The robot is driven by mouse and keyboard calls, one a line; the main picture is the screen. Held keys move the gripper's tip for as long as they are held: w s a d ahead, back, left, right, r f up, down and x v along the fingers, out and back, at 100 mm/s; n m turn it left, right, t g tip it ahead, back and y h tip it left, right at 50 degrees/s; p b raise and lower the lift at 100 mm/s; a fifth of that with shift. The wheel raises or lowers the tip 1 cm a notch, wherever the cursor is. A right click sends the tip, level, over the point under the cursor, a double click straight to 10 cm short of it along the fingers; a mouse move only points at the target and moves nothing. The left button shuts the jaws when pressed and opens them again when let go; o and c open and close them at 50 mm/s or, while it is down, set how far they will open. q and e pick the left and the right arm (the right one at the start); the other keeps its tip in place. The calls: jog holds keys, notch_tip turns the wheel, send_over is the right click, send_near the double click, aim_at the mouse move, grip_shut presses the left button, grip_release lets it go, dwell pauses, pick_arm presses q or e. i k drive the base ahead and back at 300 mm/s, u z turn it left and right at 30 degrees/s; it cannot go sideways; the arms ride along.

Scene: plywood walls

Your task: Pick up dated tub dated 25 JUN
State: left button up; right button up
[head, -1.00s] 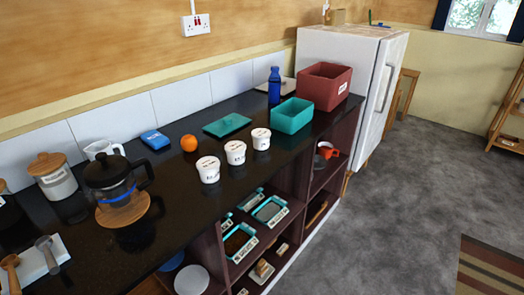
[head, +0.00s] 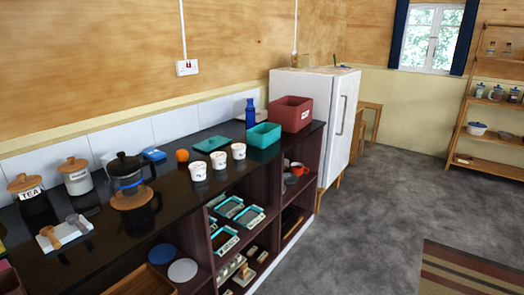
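Three white dated tubs stand upright in a slanting row on the black counter in the head view. They are a near tub (head: 198,172), a middle tub (head: 221,159) and a far tub (head: 239,151). Each has dark print on its front, too small to read, so I cannot tell which one says 25 JUN. Neither of my grippers shows in the view.
A teal bin (head: 263,136) and a red bin (head: 290,114) stand beyond the tubs. An orange (head: 182,155) and a teal lid (head: 211,144) lie behind them. A glass coffee press (head: 128,181) stands left. Grey floor (head: 350,220) is clear right of the counter.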

aim_at(238, 149)
jog(key=z, duration=0.6)
jog(key=i, duration=1.6)
jog(key=u, duration=0.95)
jog(key=i, duration=1)
jog(key=u, duration=1.1)
